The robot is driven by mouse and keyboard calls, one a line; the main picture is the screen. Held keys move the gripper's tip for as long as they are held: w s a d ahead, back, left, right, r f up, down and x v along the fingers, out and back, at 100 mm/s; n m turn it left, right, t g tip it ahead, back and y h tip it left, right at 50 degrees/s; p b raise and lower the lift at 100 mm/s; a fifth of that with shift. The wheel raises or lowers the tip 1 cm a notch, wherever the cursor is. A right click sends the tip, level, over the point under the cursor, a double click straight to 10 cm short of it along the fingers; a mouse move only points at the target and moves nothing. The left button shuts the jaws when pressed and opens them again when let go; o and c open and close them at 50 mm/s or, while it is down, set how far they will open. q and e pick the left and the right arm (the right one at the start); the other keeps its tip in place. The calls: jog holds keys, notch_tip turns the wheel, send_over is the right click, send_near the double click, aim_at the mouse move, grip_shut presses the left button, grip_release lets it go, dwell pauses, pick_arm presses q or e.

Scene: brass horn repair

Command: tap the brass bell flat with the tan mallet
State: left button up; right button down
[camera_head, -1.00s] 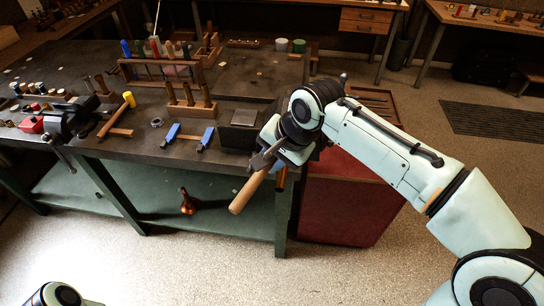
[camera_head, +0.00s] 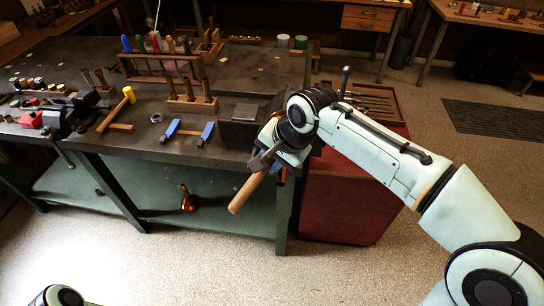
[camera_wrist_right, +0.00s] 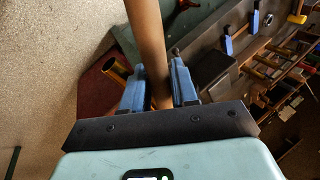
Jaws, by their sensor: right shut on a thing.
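My right gripper (camera_head: 270,160) is shut on a tan wooden handle (camera_head: 246,194) by the bench's front right corner. The handle slants down to the left in the head view. In the right wrist view the handle (camera_wrist_right: 147,38) runs up from between the blue fingers (camera_wrist_right: 160,85). I cannot make out the tool's head. An orange-brass piece (camera_head: 282,176) shows just behind my right gripper, and a tubular brass piece (camera_wrist_right: 115,69) shows in the wrist view. My left gripper is out of view.
The dark workbench (camera_head: 150,150) carries a yellow-headed hammer (camera_head: 128,95), a rack of wooden-handled tools (camera_head: 190,105), blue clamps (camera_head: 206,134) and a vise (camera_head: 72,112). A red cabinet (camera_head: 345,200) stands right of the bench. The floor in front is clear.

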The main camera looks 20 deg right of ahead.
jog(key=shift+s+f, duration=0.1)
jog(key=shift+r+p, duration=0.5)
jog(key=shift+r, duration=0.1)
jog(key=shift+p+v, duration=0.5)
jog(key=shift+v, duration=0.45)
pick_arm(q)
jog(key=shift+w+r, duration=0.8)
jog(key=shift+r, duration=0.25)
pick_arm(e)
jog(key=shift+a, duration=0.1)
jog(key=shift+r, duration=0.5)
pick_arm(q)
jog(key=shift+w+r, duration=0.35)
pick_arm(e)
jog(key=shift+f, duration=0.1)
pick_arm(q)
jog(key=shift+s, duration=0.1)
